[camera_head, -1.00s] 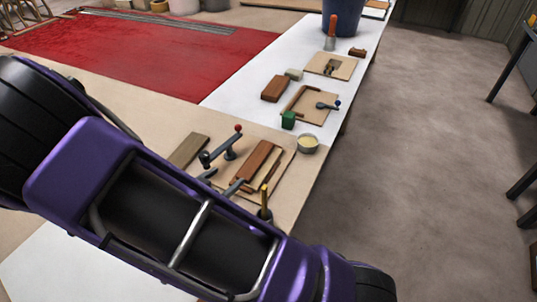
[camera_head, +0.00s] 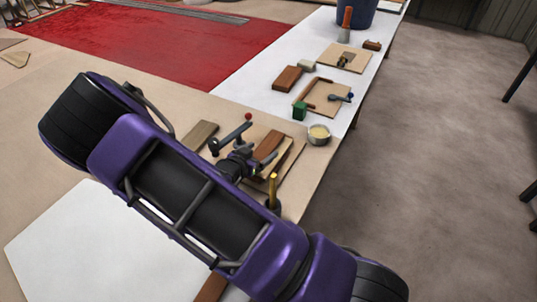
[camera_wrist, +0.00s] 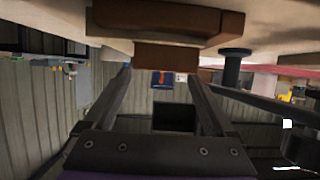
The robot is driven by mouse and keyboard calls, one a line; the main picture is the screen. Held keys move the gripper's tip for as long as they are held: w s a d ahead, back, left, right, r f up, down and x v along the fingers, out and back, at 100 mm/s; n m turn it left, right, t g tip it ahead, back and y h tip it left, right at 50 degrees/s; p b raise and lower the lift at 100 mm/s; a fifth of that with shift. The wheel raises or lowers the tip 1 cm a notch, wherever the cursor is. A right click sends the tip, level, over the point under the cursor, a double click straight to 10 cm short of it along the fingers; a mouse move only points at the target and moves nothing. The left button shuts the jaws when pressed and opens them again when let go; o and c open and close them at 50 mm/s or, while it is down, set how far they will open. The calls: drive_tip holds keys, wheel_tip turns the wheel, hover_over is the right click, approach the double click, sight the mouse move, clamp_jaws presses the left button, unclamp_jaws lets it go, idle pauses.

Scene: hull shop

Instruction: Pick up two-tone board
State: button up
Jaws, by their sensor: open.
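A reddish-brown board with a pale tan strip along it, which looks like the two-tone board (camera_head: 270,145), lies on a thin tan panel (camera_head: 292,163) near the table's right edge. My gripper (camera_head: 250,168) is at its near left side, partly over it in the head view. In the wrist view my gripper (camera_wrist: 160,75) is open, its two fingers apart. A red-brown wooden piece (camera_wrist: 165,20) spans the top there, with a smaller brown end (camera_wrist: 167,56) between the fingertips. I cannot tell whether the fingers touch it. My arm hides part of the panel.
A dark clamp with a red knob (camera_head: 248,117) and a grey-brown board (camera_head: 200,135) stand close left. A yellow-handled tool (camera_head: 272,190) is close in front.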

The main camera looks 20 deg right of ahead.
sight(266, 148)
drive_tip(key=shift+x, duration=1.5)
clamp_jaws()
